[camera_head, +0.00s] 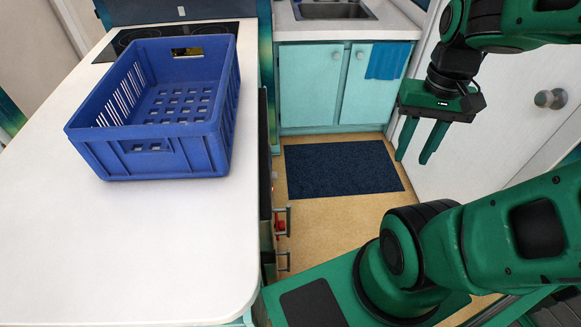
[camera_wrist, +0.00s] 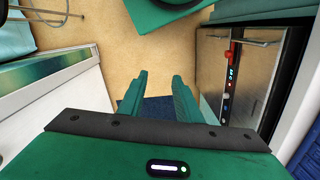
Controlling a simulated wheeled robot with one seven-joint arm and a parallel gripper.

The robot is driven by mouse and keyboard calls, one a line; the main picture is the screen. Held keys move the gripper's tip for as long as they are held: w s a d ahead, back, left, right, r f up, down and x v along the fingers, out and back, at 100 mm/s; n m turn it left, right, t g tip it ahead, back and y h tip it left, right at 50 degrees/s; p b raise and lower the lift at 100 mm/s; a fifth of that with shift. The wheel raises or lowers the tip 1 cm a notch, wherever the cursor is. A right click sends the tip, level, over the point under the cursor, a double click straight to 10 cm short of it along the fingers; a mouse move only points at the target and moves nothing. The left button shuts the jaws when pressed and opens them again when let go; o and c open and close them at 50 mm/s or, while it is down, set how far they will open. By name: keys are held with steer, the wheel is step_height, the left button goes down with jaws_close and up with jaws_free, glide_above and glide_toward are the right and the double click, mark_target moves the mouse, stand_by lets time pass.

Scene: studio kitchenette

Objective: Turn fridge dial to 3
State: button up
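My gripper (camera_head: 412,158) points down over the floor at the right, its two green fingers apart and nothing between them. The open fingers also show in the wrist view (camera_wrist: 158,82). A front panel (camera_wrist: 226,95) with small lights and a red part (camera_wrist: 232,54) is at the right of the wrist view, on a unit under the counter. The red part also shows beside the counter's edge in the head view (camera_head: 280,225). It may be the fridge dial, but no numbers are readable. My gripper is well apart from it.
A white counter (camera_head: 160,240) at the left bears a blue crate (camera_head: 180,160). A dark blue mat (camera_head: 340,170) lies on the floor. Teal cabinets (camera_head: 310,85) with a sink (camera_head: 335,10) stand behind. A white door (camera_head: 510,130) bounds the right. Metal handles (camera_head: 283,262) stick out below the counter.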

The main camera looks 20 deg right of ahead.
steer(key=shift+w+a, duration=0.1)
steer(key=shift+a, duration=0.1)
steer(key=shift+o, duration=1.2)
steer(key=w+f+n+g+y, duration=0.15)
steer(key=w+f+n, duration=0.3)
steer(key=w, duration=0.45)
steer(key=n+t+y, duration=0.6)
steer(key=n+y, duration=0.9)
steer(key=y, duration=0.1)
glide_toward(274, 176)
steer(key=w+x, duration=0.1)
steer(key=x, duration=0.6)
steer(key=shift+d+f, duration=0.2)
steer(key=shift+f, duration=0.3)
steer(key=shift+w, duration=0.1)
